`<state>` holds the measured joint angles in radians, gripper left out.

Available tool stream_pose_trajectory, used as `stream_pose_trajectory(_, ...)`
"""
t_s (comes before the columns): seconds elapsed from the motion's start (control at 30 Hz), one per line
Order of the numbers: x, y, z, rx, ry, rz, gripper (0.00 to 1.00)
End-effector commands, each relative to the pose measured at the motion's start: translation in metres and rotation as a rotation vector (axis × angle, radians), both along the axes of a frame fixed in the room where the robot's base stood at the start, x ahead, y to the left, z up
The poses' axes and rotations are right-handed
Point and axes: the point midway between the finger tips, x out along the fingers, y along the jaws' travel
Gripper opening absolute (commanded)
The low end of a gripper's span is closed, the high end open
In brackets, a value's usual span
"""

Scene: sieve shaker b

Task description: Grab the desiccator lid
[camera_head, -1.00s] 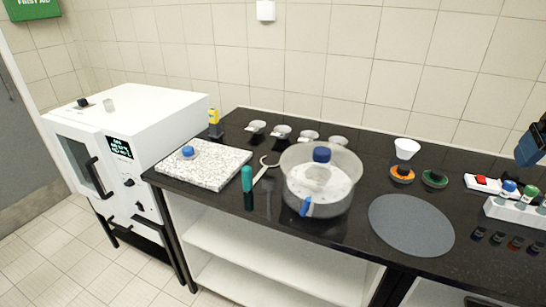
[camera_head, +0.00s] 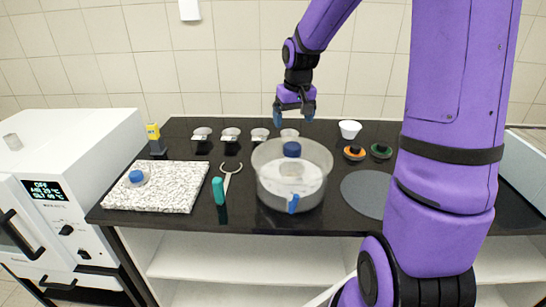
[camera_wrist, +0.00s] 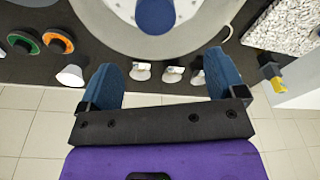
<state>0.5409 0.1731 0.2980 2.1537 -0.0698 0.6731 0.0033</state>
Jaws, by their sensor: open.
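The desiccator (camera_head: 275,190) is a wide, clear, round vessel near the front edge of the black counter, with a blue tap at its front. A blue knob (camera_head: 291,149) sits at its top centre, seemingly on the translucent lid (camera_head: 318,162); the seam between lid and bowl is hard to make out. In the wrist view the blue knob (camera_wrist: 156,15) and pale round lid (camera_wrist: 198,28) are cut by the top edge. My gripper (camera_head: 293,115) is open and empty, above the counter and behind the desiccator. Its spread blue fingers (camera_wrist: 163,78) show in the wrist view.
Several small metal cups (camera_head: 231,134) stand behind the desiccator. A grey round mat (camera_head: 362,192) and white cup (camera_head: 350,129) are right.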

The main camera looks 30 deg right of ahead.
Motion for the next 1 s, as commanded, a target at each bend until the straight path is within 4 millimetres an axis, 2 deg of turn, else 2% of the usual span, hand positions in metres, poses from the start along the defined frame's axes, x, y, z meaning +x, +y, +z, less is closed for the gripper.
stream_pose_trajectory(0.2, 0.004, 0.0, -0.033, 0.002, 0.004, 0.001, 0.89)
stream_pose_trajectory(0.5, 0.005, -0.001, -0.054, 0.001, 0.002, 0.001, 0.89)
stream_pose_trajectory(0.8, 0.004, -0.004, -0.093, 0.001, 0.003, 0.002, 0.89)
stream_pose_trajectory(1.0, 0.005, -0.005, -0.101, 0.0, 0.0, 0.001, 0.89)
